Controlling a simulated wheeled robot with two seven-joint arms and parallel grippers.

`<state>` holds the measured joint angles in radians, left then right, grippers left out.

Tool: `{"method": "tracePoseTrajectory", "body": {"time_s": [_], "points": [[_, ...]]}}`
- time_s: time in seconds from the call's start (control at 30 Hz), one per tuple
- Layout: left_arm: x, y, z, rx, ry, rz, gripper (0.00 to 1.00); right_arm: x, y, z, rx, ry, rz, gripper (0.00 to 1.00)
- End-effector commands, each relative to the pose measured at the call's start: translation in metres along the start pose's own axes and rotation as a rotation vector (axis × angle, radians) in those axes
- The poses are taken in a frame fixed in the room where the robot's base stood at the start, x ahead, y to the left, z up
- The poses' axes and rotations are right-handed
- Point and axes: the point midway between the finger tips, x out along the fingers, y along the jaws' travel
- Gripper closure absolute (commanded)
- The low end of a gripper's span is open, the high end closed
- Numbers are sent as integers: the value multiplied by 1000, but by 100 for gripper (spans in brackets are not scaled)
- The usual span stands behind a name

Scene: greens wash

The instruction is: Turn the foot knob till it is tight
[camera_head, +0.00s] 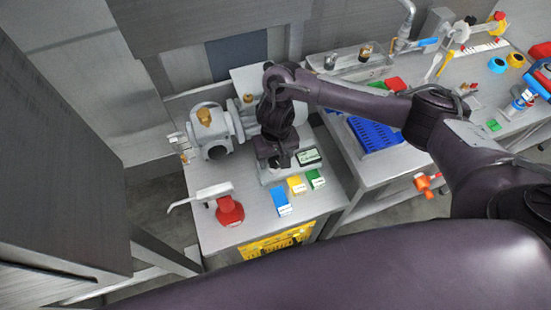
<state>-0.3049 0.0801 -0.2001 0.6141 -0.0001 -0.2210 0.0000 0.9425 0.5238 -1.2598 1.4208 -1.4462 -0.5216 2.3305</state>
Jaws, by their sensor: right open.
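I cannot tell for sure which part is the foot knob. An orange-red knob-like part (428,184) shows low at the front of the right bench, under its top. My right arm reaches in from the right, and my right gripper (279,165) points down over the left table, at a small scale-like device (308,157) with a display. The gripper is open; its fingertips are small and dark, and I see nothing held between them. It is well left of the orange-red part. My left gripper is out of view.
The left table (250,235) holds a grey machine (210,130), a red-based tool with a grey lever (230,210), and blue (281,203), yellow (297,184) and green (316,179) blocks. A blue basket (375,133) sits on the right bench. A gap separates the tables.

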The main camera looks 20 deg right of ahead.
Motion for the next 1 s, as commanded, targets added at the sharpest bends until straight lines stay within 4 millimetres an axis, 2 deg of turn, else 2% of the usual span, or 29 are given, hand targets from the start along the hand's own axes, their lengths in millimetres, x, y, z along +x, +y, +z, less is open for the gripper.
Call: {"method": "tracePoseTrajectory", "body": {"time_s": [0.1, 0.23, 0.5, 0.6, 1.0], "points": [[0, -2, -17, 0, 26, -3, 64, 1, 0, 0, -1, 0, 0, 42], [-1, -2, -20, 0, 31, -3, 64, 1, 0, 0, -1, 0, 0, 42], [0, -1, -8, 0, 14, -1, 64, 1, 0, 0, -1, 0, 0, 77], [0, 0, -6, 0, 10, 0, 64, 1, 0, 0, -1, 0, 0, 86], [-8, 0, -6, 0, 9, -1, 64, -1, 0, 0, -95, 0, 0, 86]]}}
